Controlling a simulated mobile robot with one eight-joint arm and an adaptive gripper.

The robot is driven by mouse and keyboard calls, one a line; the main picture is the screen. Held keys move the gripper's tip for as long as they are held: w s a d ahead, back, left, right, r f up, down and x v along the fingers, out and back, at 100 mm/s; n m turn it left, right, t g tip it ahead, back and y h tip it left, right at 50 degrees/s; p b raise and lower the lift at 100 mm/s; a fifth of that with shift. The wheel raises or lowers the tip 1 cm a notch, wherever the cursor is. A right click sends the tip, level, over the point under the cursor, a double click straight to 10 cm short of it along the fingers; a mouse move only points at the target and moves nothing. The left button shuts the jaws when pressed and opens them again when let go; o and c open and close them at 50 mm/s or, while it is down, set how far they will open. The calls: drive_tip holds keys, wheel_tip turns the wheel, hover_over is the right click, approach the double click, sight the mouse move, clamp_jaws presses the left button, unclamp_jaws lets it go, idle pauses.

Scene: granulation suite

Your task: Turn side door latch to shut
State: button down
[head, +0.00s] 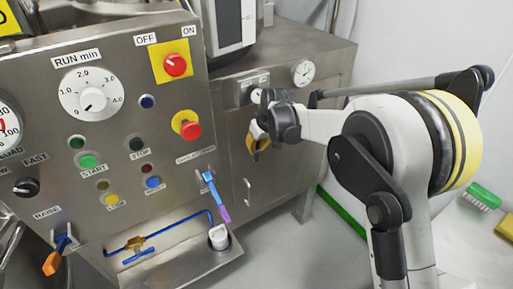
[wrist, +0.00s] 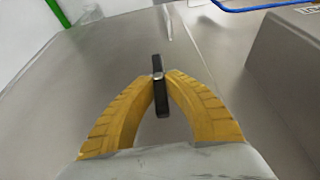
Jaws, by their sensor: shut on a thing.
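My gripper (head: 258,143) is at the steel side cabinet, right of the control panel, below a small labelled plate. In the wrist view its two yellow fingers (wrist: 158,84) close from both sides on a small black latch handle (wrist: 161,106). The handle stands upright in that picture, with a bright metal spot at its middle. Both its ends show beyond the fingertips. In the head view the latch is hidden by my gripper. The steel door face (wrist: 90,70) lies behind it.
The control panel (head: 120,130) with knobs and buttons is at left. A blue lever with a purple tip (head: 215,195) sticks out near the cabinet. A door handle (head: 248,190) is below my gripper. A green brush (head: 484,196) lies at right.

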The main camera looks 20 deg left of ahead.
drive_tip(key=g+y, duration=0.1)
drive_tip(key=m+g+y, duration=0.1)
drive_tip(key=shift+w+d+f+g, duration=0.1)
drive_tip(key=shift+w+d+g, duration=0.1)
drive_tip(key=shift+g, duration=0.2)
drive_tip(key=g+y, duration=0.3)
drive_tip(key=shift+w+d+f+m+y+b, duration=0.1)
drive_tip(key=shift+w+f+m+y+b, duration=0.05)
drive_tip(key=shift+f+m+y+b, duration=0.2)
drive_tip(key=g+y+b, duration=0.1)
drive_tip(key=m+g+y+b, duration=0.1)
drive_tip(key=g+y+b, duration=0.1)
drive_tip(key=shift+f+m+g+y, duration=0.25)
drive_tip(key=shift+g+y, duration=0.05)
drive_tip(key=shift+y, duration=0.05)
drive_tip(key=g+y+b, duration=0.1)
drive_tip(key=y+b, duration=0.1)
drive_tip(key=shift+m+b, duration=0.3)
drive_tip(key=shift+m, duration=0.1)
drive_tip(key=shift+g+y+b, duration=0.3)
drive_tip(key=shift+y+b, duration=0.1)
drive_tip(key=shift+m, duration=0.3)
drive_tip(key=shift+r, duration=0.1)
